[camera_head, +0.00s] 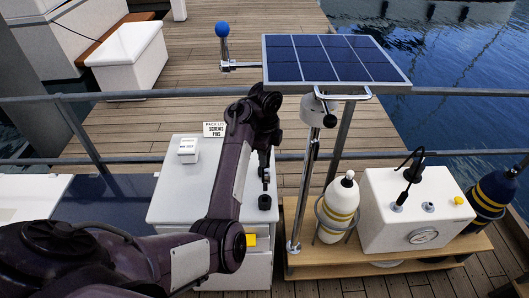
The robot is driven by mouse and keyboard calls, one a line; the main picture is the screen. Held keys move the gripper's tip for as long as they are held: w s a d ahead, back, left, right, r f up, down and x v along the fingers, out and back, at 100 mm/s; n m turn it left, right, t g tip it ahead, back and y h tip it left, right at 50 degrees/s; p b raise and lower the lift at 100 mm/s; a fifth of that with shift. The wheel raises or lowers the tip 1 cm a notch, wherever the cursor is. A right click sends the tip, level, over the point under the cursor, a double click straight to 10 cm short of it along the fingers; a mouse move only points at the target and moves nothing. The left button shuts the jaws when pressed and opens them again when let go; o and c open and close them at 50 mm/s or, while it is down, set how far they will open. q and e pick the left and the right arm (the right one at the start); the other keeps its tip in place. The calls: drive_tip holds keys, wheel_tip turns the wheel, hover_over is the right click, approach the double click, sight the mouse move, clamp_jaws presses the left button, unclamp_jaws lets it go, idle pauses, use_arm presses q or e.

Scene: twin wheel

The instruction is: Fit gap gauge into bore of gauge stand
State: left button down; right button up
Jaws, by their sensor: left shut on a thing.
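My left arm reaches in from the lower left, and its gripper (265,170) points down over the right side of a white cabinet top. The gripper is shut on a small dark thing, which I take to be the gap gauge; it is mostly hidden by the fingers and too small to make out. A small dark block (264,202), which looks like the gauge stand, sits on the cabinet top just below the fingertips. Its bore cannot be made out, and I cannot tell whether the gauge touches it. My right gripper is not in view.
The white cabinet (175,205) carries a small white labelled box (187,151) and a sign (215,129) at its back. A grey rail (110,160) runs behind. To the right stand a solar panel (330,60) on a pole, a striped bottle (340,200) and a white gauge box (415,210).

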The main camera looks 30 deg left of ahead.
use_arm(q)
drive_tip(key=shift+a+f, duration=0.1)
drive_tip(key=shift+f, duration=0.8)
drive_tip(key=shift+s+f+b, duration=0.1)
drive_tip(key=shift+f+b, duration=0.25)
drive_tip(key=shift+f, duration=0.05)
drive_tip(key=shift+s+f, duration=0.1)
drive_tip(key=shift+f, duration=0.7)
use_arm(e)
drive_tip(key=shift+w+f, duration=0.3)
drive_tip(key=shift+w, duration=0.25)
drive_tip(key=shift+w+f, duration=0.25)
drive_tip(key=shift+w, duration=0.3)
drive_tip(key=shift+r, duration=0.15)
use_arm(q)
drive_tip(key=shift+p, duration=0.45)
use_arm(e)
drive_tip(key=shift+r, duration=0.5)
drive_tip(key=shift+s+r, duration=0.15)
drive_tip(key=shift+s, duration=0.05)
